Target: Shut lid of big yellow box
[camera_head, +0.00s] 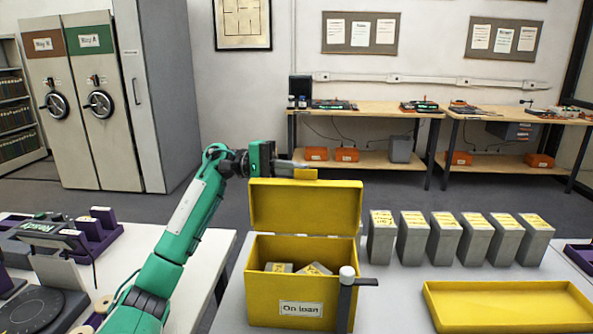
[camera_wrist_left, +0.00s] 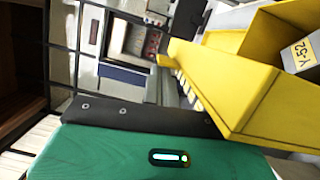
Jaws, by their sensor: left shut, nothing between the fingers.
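The big yellow box (camera_head: 256,295), labelled "On loan", stands on the table at the centre of the head view. Its lid (camera_head: 305,207) is open and stands upright at the back, with a small yellow tab (camera_head: 305,174) at its top edge. Grey boxes with yellow tops (camera_head: 315,269) lie inside. My left gripper (camera_head: 308,166) is shut and empty, its fingers just over the tab; I cannot tell whether they touch it. In the left wrist view, yellow panels (camera_wrist_left: 228,82) and a label "Y-52" show at the right; the fingertips are hidden. My right gripper is out of view.
A row of grey boxes (camera_head: 443,240) stands to the right, behind a shallow yellow tray (camera_head: 510,325). A left table (camera_head: 222,250) holds purple holders and a dark round device.

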